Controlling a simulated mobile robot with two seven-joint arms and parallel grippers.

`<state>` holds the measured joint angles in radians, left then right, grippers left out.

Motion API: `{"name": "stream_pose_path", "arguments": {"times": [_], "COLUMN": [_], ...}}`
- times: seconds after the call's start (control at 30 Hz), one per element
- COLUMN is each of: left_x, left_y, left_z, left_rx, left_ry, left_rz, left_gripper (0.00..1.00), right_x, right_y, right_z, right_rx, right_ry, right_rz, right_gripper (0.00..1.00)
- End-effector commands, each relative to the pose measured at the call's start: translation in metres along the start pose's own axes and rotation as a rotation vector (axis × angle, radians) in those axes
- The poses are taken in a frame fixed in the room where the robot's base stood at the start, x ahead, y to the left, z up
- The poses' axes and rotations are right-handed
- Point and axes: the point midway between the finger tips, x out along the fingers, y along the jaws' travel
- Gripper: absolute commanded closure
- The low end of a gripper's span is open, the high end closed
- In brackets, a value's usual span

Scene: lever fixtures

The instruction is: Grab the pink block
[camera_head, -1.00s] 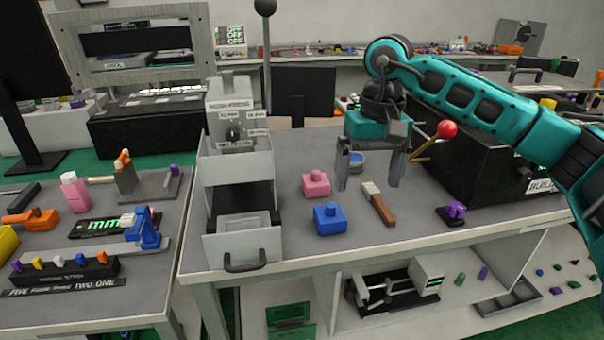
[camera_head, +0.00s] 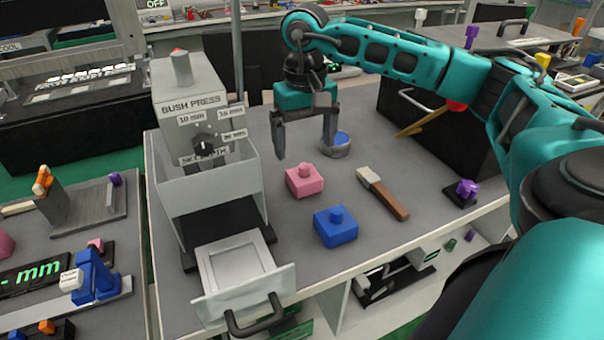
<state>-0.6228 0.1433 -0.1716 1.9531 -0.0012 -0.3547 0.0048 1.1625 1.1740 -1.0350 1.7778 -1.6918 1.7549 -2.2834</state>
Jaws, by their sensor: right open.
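The pink block (camera_head: 304,181), with a small knob on top, sits on the grey bench top (camera_head: 290,240) in the middle of the head view. My right gripper (camera_head: 304,154) points down with its two fingers spread wide and nothing between them. Its fingertips are above and behind the pink block, apart from it. My left gripper is not in view.
A blue block (camera_head: 335,227) sits just in front of the pink block. A brush (camera_head: 383,193) lies to the right, and a round blue-topped dish (camera_head: 336,145) stands behind. The bush press (camera_head: 200,130) with its open drawer (camera_head: 240,270) stands close on the left.

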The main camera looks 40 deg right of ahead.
Motion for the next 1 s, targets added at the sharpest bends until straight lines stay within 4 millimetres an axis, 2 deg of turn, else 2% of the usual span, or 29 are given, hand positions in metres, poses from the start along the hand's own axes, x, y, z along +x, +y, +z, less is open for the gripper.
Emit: {"name": "stream_pose_path", "arguments": {"times": [0.1, 0.27, 0.6, 0.87, 1.0], "left_x": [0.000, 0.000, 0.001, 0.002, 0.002], "left_y": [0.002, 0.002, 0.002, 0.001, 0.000], "left_z": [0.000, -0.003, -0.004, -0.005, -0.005], "left_rx": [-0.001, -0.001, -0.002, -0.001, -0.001], "left_ry": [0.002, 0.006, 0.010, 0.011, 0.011], "left_rz": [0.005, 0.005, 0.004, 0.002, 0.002], "left_gripper": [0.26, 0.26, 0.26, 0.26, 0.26], "right_x": [0.017, 0.026, 0.071, 0.075, 0.075], "right_y": [0.000, 0.000, 0.002, 0.002, 0.002], "right_z": [0.000, -0.001, -0.004, -0.004, -0.004], "right_rx": [0.000, 0.001, 0.000, 0.000, 0.000], "right_ry": [-0.001, 0.000, -0.001, 0.001, 0.001], "right_rz": [0.000, -0.001, 0.000, -0.001, -0.001], "right_gripper": [0.06, 0.06, 0.06, 0.06, 0.17]}}
